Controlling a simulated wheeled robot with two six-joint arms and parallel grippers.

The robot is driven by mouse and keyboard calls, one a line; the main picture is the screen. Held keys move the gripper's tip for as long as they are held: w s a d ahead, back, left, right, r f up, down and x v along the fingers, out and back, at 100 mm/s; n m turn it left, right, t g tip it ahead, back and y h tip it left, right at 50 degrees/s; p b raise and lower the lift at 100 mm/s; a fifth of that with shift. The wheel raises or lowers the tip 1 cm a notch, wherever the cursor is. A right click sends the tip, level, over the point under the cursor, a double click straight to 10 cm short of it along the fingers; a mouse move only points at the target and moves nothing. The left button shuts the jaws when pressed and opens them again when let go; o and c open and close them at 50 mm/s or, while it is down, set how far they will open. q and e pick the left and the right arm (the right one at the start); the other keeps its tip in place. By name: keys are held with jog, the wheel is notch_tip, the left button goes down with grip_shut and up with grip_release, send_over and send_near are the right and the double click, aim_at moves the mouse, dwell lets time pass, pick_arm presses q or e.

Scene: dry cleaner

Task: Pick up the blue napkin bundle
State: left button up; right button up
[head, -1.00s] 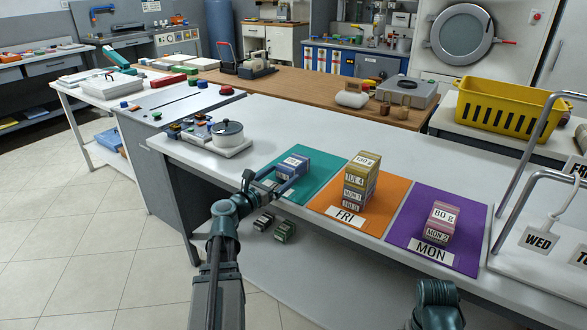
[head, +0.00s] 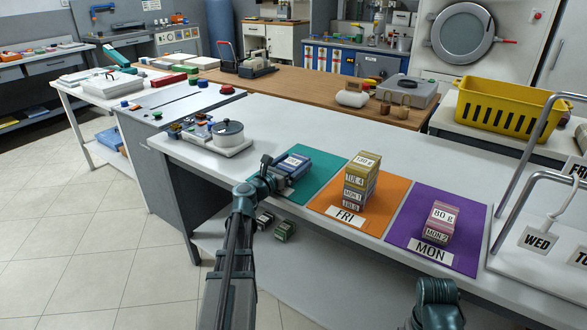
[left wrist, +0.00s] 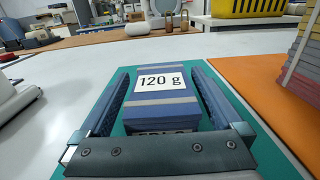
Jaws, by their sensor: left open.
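The blue napkin bundle (head: 296,163) lies on the teal mat (head: 325,172) at the left of the row of mats. In the left wrist view the bundle (left wrist: 166,108) has pale bands and a white "120 g" label. A lower label on its near end is mostly hidden by my gripper. My left gripper (head: 283,171) is at the bundle; in the left wrist view its jaws (left wrist: 160,80) are open, one finger on each side, with teal mat showing between fingers and bundle. My right gripper is not in view; only part of that arm shows at the lower right.
A tall stack of bundles (head: 360,180) stands on the orange mat (head: 335,208), right of the blue bundle. Pink bundles (head: 441,222) stand on the purple mat (head: 405,228). The white counter behind the mats is clear.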

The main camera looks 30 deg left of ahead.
pick_arm(q)
jog(key=c, duration=1.3)
jog(key=shift+c, duration=0.2)
jog(key=shift+r, duration=0.2)
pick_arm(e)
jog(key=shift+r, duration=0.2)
